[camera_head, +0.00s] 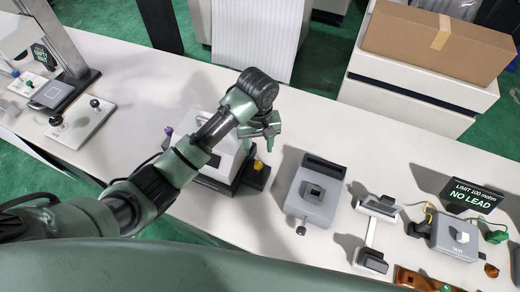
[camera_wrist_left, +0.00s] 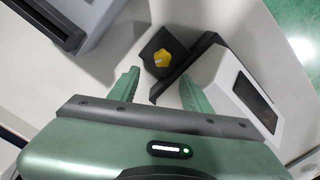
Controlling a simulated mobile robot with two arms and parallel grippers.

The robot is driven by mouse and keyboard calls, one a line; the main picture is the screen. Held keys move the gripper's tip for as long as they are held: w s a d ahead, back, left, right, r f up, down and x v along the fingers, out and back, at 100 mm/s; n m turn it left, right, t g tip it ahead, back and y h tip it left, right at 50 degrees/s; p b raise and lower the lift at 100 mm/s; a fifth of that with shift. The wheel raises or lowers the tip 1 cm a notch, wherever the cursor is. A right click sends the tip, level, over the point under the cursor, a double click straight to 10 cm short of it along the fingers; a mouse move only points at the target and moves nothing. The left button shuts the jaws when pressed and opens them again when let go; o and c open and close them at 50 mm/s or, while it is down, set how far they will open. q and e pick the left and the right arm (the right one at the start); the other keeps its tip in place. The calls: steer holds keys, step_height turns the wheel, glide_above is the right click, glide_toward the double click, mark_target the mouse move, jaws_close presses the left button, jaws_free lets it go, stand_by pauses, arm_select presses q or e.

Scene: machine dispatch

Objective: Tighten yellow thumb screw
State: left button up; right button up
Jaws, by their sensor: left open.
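The yellow thumb screw (camera_head: 258,165) is a small lobed knob on a black block at the right end of a white device (camera_head: 222,160). In the left wrist view the yellow thumb screw (camera_wrist_left: 161,58) sits on the dark block (camera_wrist_left: 168,44), just beyond and between my left fingertips. My left gripper (camera_wrist_left: 155,80) is open and empty, with one finger on each side of the screw's line. In the head view my left gripper (camera_head: 258,138) hangs over the device's right end, near the screw. Whether the fingers touch anything cannot be told. My right gripper is not in view.
A grey device (camera_head: 312,192) stands just right on the white bench. Farther right are a small grey-white stand (camera_head: 380,207), a tester (camera_head: 453,238) with cables and a black "NO LEAD" sign (camera_head: 470,196). A cardboard box (camera_head: 436,42) stands behind. Bench space behind the devices is clear.

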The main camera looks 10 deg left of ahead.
mark_target(258, 163)
arm_select(q)
steer(key=f, duration=0.1)
steer(key=s+f, duration=0.1)
steer(key=s+f+p, duration=0.1)
steer(key=shift+f, duration=0.3)
steer(key=shift+w+d+f, duration=0.1)
steer(key=shift+w+f, duration=0.15)
steer(key=shift+f, duration=0.3)
steer(key=shift+w+f, duration=0.25)
steer(key=shift+f, duration=0.3)
steer(key=shift+w+f, duration=0.15)
steer(key=shift+f, duration=0.2)
steer(key=shift+s+r, duration=0.1)
steer(key=shift+s, duration=0.1)
steer(key=c, duration=0.4)
jaws_close()
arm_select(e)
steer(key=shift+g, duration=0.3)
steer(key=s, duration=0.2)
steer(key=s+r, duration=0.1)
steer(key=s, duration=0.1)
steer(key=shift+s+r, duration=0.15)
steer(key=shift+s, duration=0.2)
